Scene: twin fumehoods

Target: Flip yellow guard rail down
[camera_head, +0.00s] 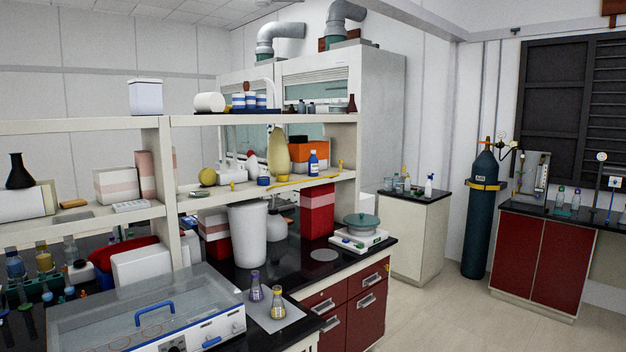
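A thin yellow guard rail (305,180) runs along the front edge of the middle shelf, on the right half of the central bench's shelving. It lies close to the shelf board, near its front edge. A small yellow piece stands at its right end. I cannot tell from this distance how the rail is hinged. My gripper and arm are not in view.
The shelf (240,188) holds a blue bottle (313,163), an orange box (308,150) and a tan vessel (278,152). Below stand a white bin (248,234), a balance (358,240) and two small flasks. Open floor (440,300) lies right of the bench.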

